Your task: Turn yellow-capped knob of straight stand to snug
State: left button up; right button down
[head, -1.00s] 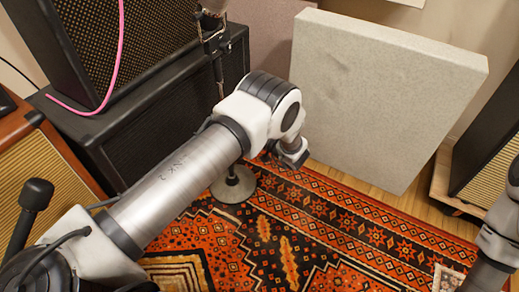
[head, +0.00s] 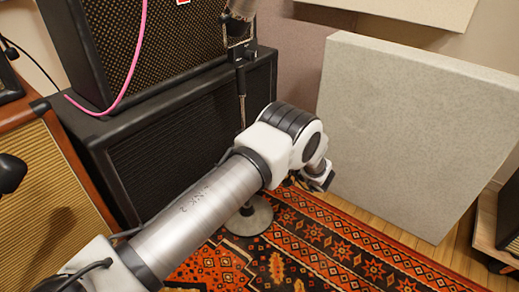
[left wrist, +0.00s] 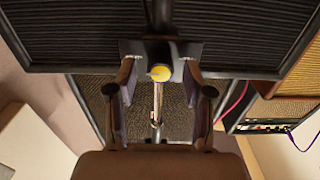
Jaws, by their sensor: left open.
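The yellow-capped knob (left wrist: 160,73) shows in the left wrist view as a small round cap on a dark clutch block of the straight stand. The stand's thin silver pole (head: 242,105) and round base (head: 249,217) show in the head view; its middle is hidden behind my left arm. My left gripper (left wrist: 160,82) is open, with one finger on each side of the knob and visible gaps on both sides. I cannot tell how deep the knob sits between the fingertips. My right gripper is not in view.
A lined black speaker cabinet (head: 170,140) with an amp (head: 165,50) on top stands behind the stand. A pink cable (head: 127,82) hangs over them. A pale panel (head: 410,120) leans at right. The patterned rug (head: 345,250) is open in front.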

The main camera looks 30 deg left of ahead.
pick_arm(q)
grip_shut()
jog(key=shift+s+f+n+p, duration=0.15)
jog(key=shift+n+p, duration=1.25)
jog(key=shift+n, duration=3.05)
jog(key=shift+s+f+n+p, duration=0.1)
jog(key=shift+n+p, duration=1.3)
jog(key=shift+n, duration=3.05)
